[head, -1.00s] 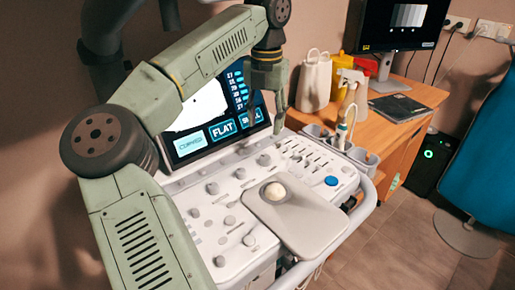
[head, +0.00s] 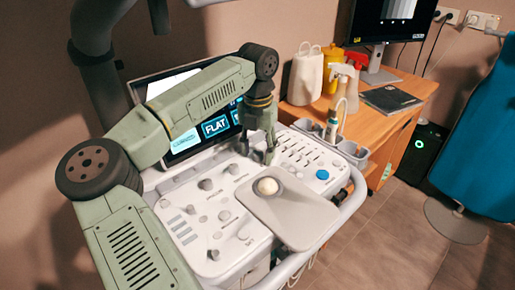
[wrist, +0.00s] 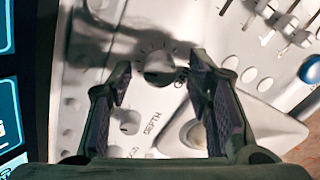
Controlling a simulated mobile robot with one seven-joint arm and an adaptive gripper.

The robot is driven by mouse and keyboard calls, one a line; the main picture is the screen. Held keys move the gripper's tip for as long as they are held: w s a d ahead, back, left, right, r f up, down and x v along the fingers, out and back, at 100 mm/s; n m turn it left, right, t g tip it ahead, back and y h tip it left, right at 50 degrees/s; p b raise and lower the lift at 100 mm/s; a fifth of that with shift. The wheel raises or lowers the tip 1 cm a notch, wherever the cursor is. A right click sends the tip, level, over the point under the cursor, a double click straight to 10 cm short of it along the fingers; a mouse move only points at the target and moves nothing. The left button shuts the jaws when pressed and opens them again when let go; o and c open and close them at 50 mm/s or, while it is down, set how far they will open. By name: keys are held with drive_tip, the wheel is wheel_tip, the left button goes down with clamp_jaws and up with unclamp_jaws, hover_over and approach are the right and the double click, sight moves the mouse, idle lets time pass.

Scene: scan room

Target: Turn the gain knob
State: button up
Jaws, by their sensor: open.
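The gain knob (wrist: 158,68) is a dark grey round knob with a dial scale around it on the white control panel (wrist: 85,62). Its lettering is partly covered by a finger in the wrist view. My gripper (wrist: 160,64) is open, with one fingertip on each side of the knob. I see a gap on both sides, and cannot tell how deep the fingers reach. In the head view my gripper (head: 261,158) points down at the panel below the screen, and its fingers largely hide the knob.
A smaller knob (wrist: 130,122) labelled DEPTH sits close to the left finger. A trackball (head: 267,186) lies on the palm rest in front. Sliders and a blue button (head: 322,174) are to the right. The screen (head: 190,135) stands close behind my gripper.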

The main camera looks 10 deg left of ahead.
drive_tip(key=shift+c, duration=0.3)
clamp_jaws()
drive_tip(key=shift+n+b, duration=0.3)
drive_tip(key=shift+b, duration=0.05)
drive_tip(key=shift+f+n+b, duration=0.1)
drive_tip(key=shift+n+b, duration=0.6)
drive_tip(key=shift+n, duration=0.2)
drive_tip(key=shift+n+b, duration=0.85)
drive_tip(key=shift+n, duration=0.85)
drive_tip(key=shift+o, duration=0.3)
unclamp_jaws()
